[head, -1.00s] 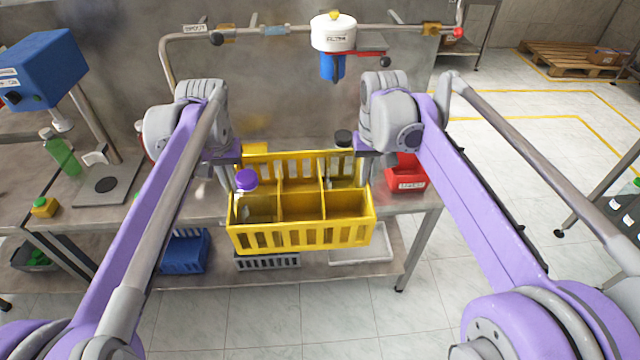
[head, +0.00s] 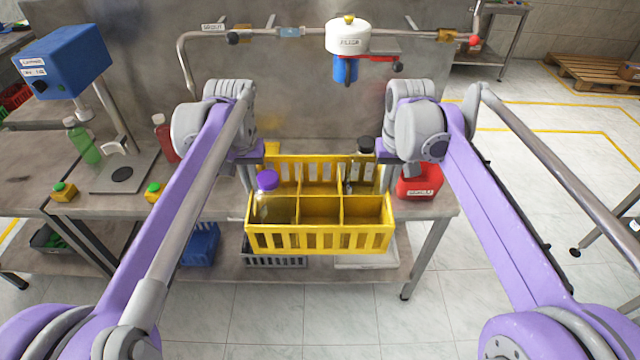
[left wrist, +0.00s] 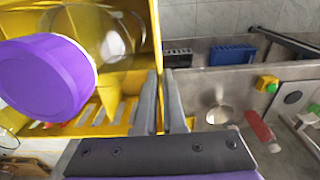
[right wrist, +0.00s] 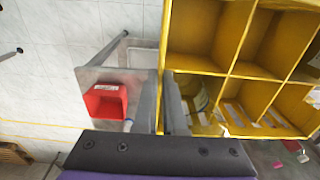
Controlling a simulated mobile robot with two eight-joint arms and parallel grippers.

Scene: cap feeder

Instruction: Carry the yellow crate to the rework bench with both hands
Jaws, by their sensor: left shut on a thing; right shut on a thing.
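The yellow crate (head: 320,242) hangs level between my two grippers, in front of the steel bench's near edge. My left gripper (head: 258,160) is shut on the crate's left wall; the left wrist view shows its fingers (left wrist: 160,105) on the rim. My right gripper (head: 386,160) is shut on the right wall, its fingers (right wrist: 165,105) on that rim. A purple-capped bottle (head: 268,182) stands in the front left compartment. A dark-capped bottle (head: 364,150) stands in the rear right one. I cannot tell which bench is the rework bench.
The steel bench (head: 440,203) holds a red bin (head: 420,182) at its right end. A blue machine (head: 65,60) and green bottle (head: 80,140) stand at left. A blue crate (head: 203,243) sits on the lower shelf.

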